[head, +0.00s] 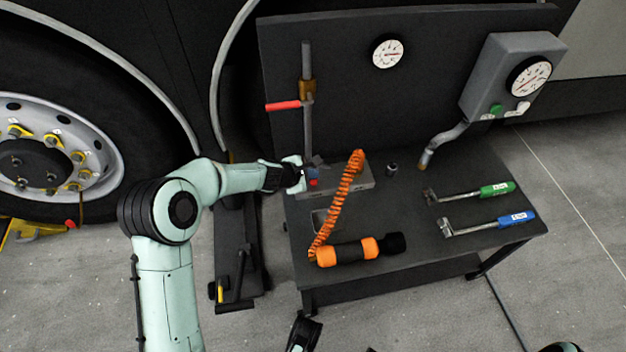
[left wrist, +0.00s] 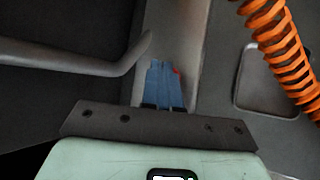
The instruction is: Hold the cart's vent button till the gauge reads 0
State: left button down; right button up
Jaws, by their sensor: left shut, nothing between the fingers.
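My left gripper (head: 309,179) is at the grey block (head: 350,182) on the cart (head: 400,209). Its blue fingers (left wrist: 165,86) are shut with nothing between them. A small red part (left wrist: 176,71), perhaps the vent button, shows just at the fingertips in the left wrist view. The fingers mostly hide it, and I cannot tell whether it is pressed. A round white gauge (head: 388,53) is on the cart's back panel, its needle too small to read. A dark part at the bottom edge of the head view may be my right gripper (head: 303,333); its jaws are unclear.
An orange coiled hose (head: 338,205) rises beside the block from an orange and black tool (head: 347,251). Green (head: 497,188) and blue (head: 517,218) handled wrenches lie at right. A grey box with another gauge (head: 528,76) stands behind. A post with a red lever (head: 283,105) is close by.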

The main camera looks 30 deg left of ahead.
pick_arm(q)
jog(key=shift+f, duration=0.6)
dwell(1.7)
jog(key=shift+r, duration=0.15)
dwell(2.0)
jog(key=r+p, duration=0.2)
jog(key=p, duration=0.1)
jog(key=shift+f, duration=0.1)
dwell(0.3)
notch_tip(320, 180, up, 5)
jog(key=p, duration=0.5)
dwell(0.9)
